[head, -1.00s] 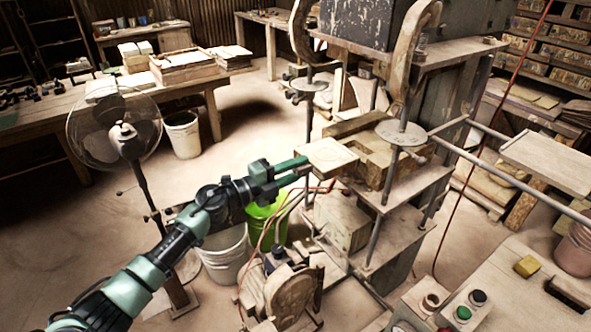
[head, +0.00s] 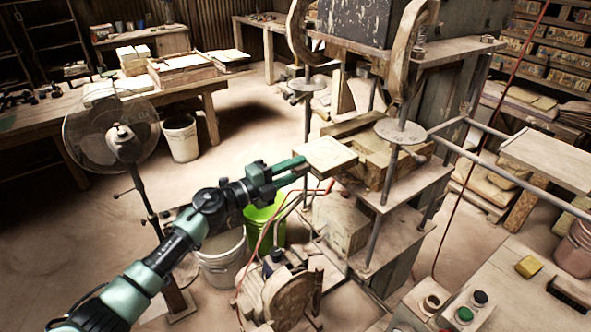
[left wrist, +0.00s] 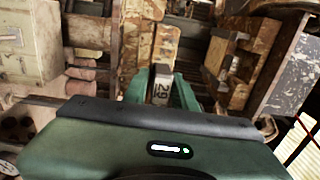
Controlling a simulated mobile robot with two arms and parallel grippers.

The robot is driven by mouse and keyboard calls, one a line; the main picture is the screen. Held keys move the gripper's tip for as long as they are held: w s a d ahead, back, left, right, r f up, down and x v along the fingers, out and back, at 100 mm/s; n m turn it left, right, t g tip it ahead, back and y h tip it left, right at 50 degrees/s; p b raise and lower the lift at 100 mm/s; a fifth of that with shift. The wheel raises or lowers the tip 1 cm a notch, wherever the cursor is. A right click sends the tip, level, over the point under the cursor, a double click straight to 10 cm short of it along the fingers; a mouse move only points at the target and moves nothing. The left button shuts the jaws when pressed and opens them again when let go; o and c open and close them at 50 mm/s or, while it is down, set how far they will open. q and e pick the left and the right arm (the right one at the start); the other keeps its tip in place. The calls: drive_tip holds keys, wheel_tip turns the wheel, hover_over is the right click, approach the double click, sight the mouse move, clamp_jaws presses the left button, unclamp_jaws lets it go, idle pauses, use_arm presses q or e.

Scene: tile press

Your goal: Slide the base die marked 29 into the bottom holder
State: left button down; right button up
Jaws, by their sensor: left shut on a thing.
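The base die (head: 325,154) is a flat, square, pale block in the head view. Its marked end, reading 29 (left wrist: 160,90), shows between my fingers in the left wrist view. My left gripper (head: 300,165) is shut on the die's left side and holds it about level. The bottom holder (head: 378,158) is a wooden frame on the press's lower platform, just right of the die. The die's right corner is close to the holder's front left; I cannot tell whether they touch. My right gripper is not in view.
Press rods and a round disc (head: 400,131) stand at the holder's front right. A green bucket (head: 264,222) and a white bucket (head: 222,255) are below my arm. A fan (head: 112,130) stands left. A button box (head: 470,305) is at the lower right.

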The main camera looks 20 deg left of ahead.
use_arm(q)
drive_tip(key=shift+a+r, duration=0.1)
drive_tip(key=shift+r, duration=0.05)
idle(0.3)
drive_tip(key=shift+p, duration=0.35)
idle(0.9)
drive_tip(key=shift+w, duration=0.15)
drive_tip(key=shift+w+d, duration=0.45)
drive_tip(key=shift+d, duration=0.05)
idle(0.6)
drive_tip(key=shift+w+d, duration=0.45)
drive_tip(key=shift+w, duration=0.1)
drive_tip(key=shift+r, duration=0.1)
